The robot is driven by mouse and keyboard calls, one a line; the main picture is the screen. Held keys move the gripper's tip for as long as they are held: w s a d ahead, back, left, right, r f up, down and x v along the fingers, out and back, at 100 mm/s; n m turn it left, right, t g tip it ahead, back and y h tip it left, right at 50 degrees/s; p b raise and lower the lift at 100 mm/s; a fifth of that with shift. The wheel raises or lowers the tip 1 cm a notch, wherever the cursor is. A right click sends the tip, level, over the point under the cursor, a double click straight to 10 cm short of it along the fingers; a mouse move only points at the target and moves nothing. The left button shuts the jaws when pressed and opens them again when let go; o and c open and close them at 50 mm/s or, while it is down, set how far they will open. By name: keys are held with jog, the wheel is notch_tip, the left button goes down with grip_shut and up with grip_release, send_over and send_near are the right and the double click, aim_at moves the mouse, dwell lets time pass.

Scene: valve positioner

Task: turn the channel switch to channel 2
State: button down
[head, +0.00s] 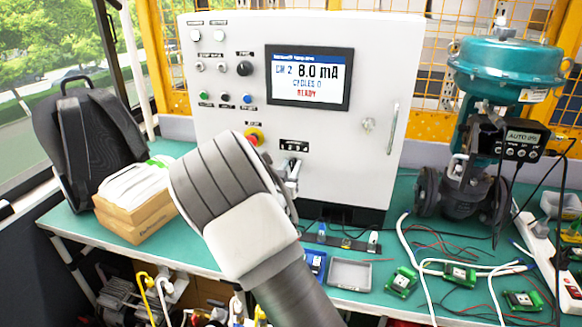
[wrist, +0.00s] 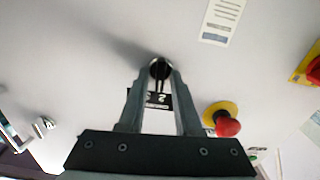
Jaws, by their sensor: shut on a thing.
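The white control cabinet (head: 375,80) carries a screen (head: 309,77) that reads CH 2, 8.0 mA, CYCLES 0, READY. My gripper (head: 290,176) is at the cabinet front, just below a small black number label (head: 293,146); my own arm hides part of it in the head view. In the wrist view my gripper (wrist: 161,75) is shut on a round black knob, the channel switch (wrist: 160,67). The fingertips sit on both sides of the knob. Part of the black label (wrist: 158,100) shows between the fingers, with a digit that looks like 2.
A red emergency stop on a yellow base (head: 254,136) sits close beside my gripper; it also shows in the wrist view (wrist: 228,122). Another black knob (head: 244,68) is higher up. A cabinet handle (head: 393,127), a valve (head: 470,190), cables and circuit boards (head: 460,274) are to the right.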

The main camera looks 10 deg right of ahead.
jog(key=shift+n, duration=0.9)
jog(key=c, duration=0.9)
grip_release()
jog(key=v, duration=1.7)
jog(key=shift+s+p, duration=0.2)
jog(key=shift+p, duration=0.15)
